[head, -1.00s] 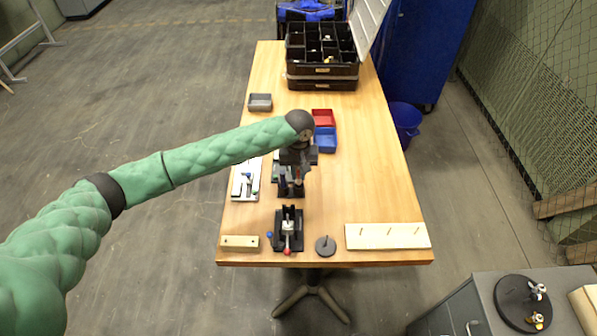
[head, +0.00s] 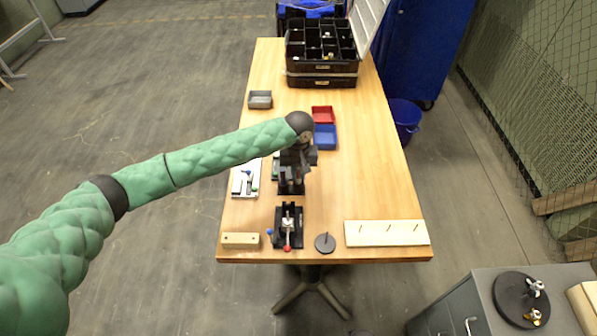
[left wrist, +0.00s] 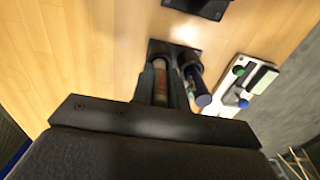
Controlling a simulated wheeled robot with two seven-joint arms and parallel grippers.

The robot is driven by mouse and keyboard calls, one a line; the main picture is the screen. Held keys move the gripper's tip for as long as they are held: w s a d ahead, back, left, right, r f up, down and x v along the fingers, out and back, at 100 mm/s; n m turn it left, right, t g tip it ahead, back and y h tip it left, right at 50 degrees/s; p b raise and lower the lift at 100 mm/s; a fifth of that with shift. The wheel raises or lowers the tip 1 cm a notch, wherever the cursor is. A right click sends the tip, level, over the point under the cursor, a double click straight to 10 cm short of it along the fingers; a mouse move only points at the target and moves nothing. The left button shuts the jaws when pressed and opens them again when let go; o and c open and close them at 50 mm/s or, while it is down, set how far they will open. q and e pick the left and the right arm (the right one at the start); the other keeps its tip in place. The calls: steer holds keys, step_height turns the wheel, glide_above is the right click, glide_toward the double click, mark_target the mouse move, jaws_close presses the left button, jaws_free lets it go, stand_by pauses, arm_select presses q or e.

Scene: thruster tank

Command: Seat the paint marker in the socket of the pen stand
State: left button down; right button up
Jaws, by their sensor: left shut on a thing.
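My left gripper (head: 302,170) is over the pen stand (head: 290,188), a dark block near the middle of the table. The gripper also shows in the left wrist view (left wrist: 168,72), its fingers shut on a slim marker with a reddish band (left wrist: 172,84), mostly hidden between them. In that view the stand (left wrist: 156,47) is a dark base under the fingertips. A dark blue marker (left wrist: 197,88) stands beside the fingers, apart from the held one. I cannot tell whether the held marker is inside a socket or above it. My right gripper is out of view.
A black clamp fixture (head: 288,230) with a red knob stands in front. A grey disc (head: 325,243), a wooden block (head: 241,240) and a pegged board (head: 387,233) lie near the front edge. A white panel (head: 246,183) lies left. Red (head: 322,114) and blue bins (head: 325,138) stand behind.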

arm_select(q)
steer(key=shift+f, duration=0.7)
stand_by(0.3)
steer(key=shift+f+p, duration=0.25)
steer(key=shift+p, duration=0.45)
steer(key=c, duration=1.3)
jaws_free()
